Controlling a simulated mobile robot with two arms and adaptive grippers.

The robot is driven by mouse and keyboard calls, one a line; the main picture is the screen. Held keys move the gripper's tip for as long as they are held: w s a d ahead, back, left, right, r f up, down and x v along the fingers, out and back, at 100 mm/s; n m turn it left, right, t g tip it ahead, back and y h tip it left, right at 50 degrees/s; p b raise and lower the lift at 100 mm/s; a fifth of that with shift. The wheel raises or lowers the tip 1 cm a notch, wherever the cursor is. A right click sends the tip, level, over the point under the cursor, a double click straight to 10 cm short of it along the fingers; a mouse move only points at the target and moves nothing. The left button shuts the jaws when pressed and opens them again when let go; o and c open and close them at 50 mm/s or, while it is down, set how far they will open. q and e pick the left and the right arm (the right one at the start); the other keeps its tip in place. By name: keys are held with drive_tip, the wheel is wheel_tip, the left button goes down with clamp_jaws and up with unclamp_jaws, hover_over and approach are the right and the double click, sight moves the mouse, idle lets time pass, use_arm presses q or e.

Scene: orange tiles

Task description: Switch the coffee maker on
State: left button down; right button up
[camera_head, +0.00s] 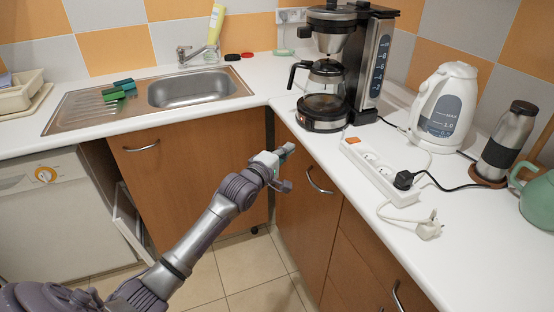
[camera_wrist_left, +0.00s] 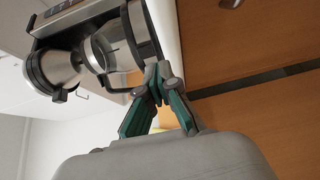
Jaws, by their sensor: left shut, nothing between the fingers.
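The black and silver coffee maker (camera_head: 362,50) stands upright on the white counter near the corner. Its glass carafe (camera_head: 325,85) with a black handle sits on the round black base (camera_head: 322,122). I cannot make out its switch. My left gripper (camera_head: 286,152) is in front of the counter's edge, below and to the left of the coffee maker, apart from it. In the left wrist view its green-sided fingers (camera_wrist_left: 160,75) meet at the tips with nothing between them. There the coffee maker (camera_wrist_left: 75,55) shows tilted beyond the fingertips. My right gripper is out of view.
A white power strip (camera_head: 382,172) with a loose white plug (camera_head: 429,228) lies right of the coffee maker, near a white kettle (camera_head: 445,108) and a steel flask (camera_head: 506,140). The sink (camera_head: 195,88) is to the left. Cabinet handles (camera_head: 319,182) stick out below the counter.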

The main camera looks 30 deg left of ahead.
use_arm(q)
drive_tip(key=shift+s+a, duration=0.2)
drive_tip(key=shift+s, duration=2.1)
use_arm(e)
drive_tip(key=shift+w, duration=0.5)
use_arm(q)
drive_tip(key=shift+f, duration=0.1)
